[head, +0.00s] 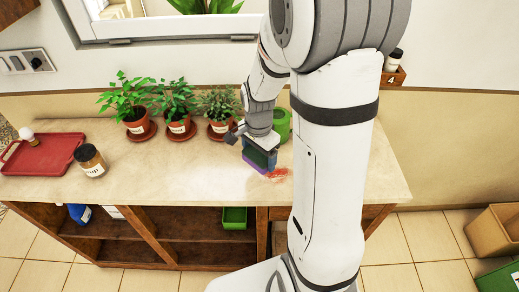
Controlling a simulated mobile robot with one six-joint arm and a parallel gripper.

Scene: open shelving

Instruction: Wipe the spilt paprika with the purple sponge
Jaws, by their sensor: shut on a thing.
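The spilt paprika (276,174) is a small red-orange patch on the pale counter (180,172), left of my arm. The purple sponge (255,165) is at the left edge of the patch, with only its lower part showing. My gripper (259,150) is shut on the sponge from above, holding it low at the counter. I cannot tell whether the sponge presses on the counter. My arm hides the counter to the right of the patch.
Several potted herbs (177,123) stand on saucers along the back, with a green container (282,125) close behind my gripper. A labelled jar (90,161) and a red tray (42,154) are at the left. The counter between the jar and the sponge is clear.

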